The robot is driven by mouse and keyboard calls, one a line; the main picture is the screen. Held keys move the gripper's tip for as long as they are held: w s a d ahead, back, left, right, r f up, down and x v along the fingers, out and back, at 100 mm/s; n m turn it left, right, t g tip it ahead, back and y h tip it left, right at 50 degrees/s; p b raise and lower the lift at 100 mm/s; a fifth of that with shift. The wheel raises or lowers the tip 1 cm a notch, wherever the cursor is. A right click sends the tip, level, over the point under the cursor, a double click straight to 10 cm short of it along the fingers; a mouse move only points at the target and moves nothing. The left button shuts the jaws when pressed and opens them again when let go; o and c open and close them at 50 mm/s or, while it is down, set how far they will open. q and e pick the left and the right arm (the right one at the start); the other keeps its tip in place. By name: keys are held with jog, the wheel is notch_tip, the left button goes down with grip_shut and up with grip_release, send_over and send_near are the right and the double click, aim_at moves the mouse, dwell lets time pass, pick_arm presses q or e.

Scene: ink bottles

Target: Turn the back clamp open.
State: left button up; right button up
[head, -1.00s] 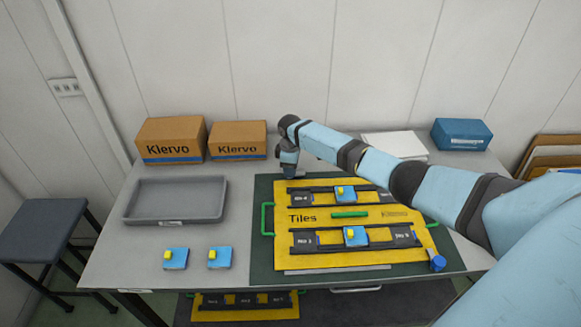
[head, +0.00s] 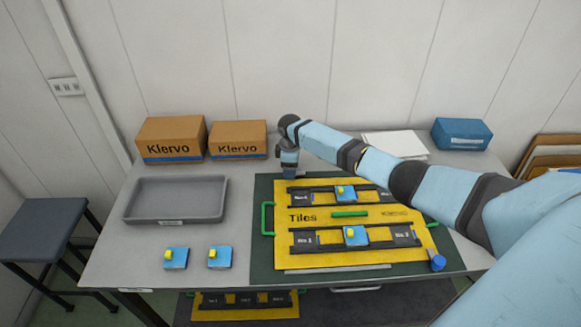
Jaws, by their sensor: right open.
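A yellow board (head: 345,216) marked "Tiles" lies on a dark green mat (head: 262,262). A blue clamp (head: 438,263) with a round top stands at the board's front right corner. My right arm reaches across from the right, over the back of the board. My right gripper (head: 290,175) points down at the board's back left edge, and its jaws are open. The back clamp cannot be made out; the gripper and wrist cover that spot. Whether the fingers touch anything there is too small to tell. My left gripper is not in view.
The board carries two dark rails with blue tiles (head: 355,237) and green handles (head: 267,219). Left are a grey tray (head: 174,200) and two loose blue tiles (head: 176,258). Two Klervo boxes (head: 238,139) stand behind. A blue box (head: 461,133) is at the back right.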

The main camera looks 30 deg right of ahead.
notch_tip(320, 180, up, 14)
jog(key=shift+b, duration=0.3)
jog(key=shift+f, duration=0.15)
dwell(0.4)
